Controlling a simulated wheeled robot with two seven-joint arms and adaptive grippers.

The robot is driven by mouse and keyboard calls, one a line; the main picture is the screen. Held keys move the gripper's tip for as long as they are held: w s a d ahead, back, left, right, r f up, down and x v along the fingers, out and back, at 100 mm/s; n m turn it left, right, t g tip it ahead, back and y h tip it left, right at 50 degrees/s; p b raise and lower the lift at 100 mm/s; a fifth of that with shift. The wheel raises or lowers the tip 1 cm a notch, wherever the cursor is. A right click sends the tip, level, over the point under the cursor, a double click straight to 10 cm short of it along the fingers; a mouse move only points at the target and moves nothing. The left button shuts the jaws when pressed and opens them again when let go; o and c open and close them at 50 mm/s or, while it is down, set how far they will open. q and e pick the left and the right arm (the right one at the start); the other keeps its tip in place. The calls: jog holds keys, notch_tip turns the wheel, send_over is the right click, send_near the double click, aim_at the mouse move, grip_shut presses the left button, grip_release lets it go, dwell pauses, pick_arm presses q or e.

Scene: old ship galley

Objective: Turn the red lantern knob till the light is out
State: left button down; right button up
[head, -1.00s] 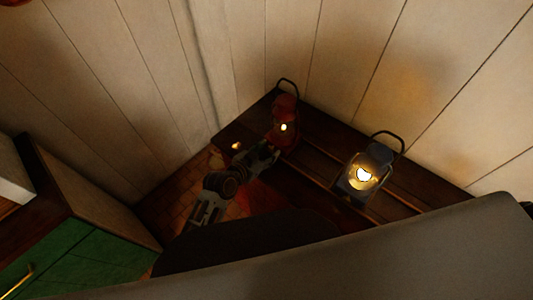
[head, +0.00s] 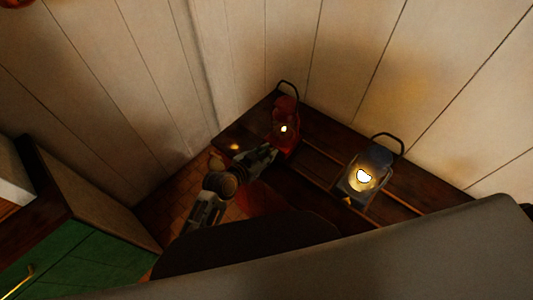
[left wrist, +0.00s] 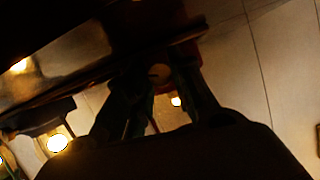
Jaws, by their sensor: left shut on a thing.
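The red lantern (head: 286,112) stands at the back corner of the wooden bench in the head view, its small light lit. My left gripper (head: 271,152) reaches its lower front from the left. In the left wrist view the fingers (left wrist: 158,76) are shut on a small round knob (left wrist: 159,71) in front of the dark red lantern body (left wrist: 182,60). A bright spot of the lantern's light shows beside the right finger. The picture is dark, so the exact finger contact is hard to see. My right gripper is not in view.
A grey lantern (head: 369,172), also lit, stands on the wooden bench (head: 318,160) to the right of the red one. Pale plank walls (head: 260,50) close the corner behind. A green cabinet (head: 85,258) stands at the lower left.

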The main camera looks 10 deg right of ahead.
pick_arm(q)
jog(key=shift+w+a+n+g+h, duration=0.1)
jog(key=shift+n+g+h, duration=0.6)
jog(key=shift+n, duration=0.5)
jog(key=c, duration=1.2)
grip_release()
jog(key=v, duration=1.2)
jog(key=shift+r, duration=0.15)
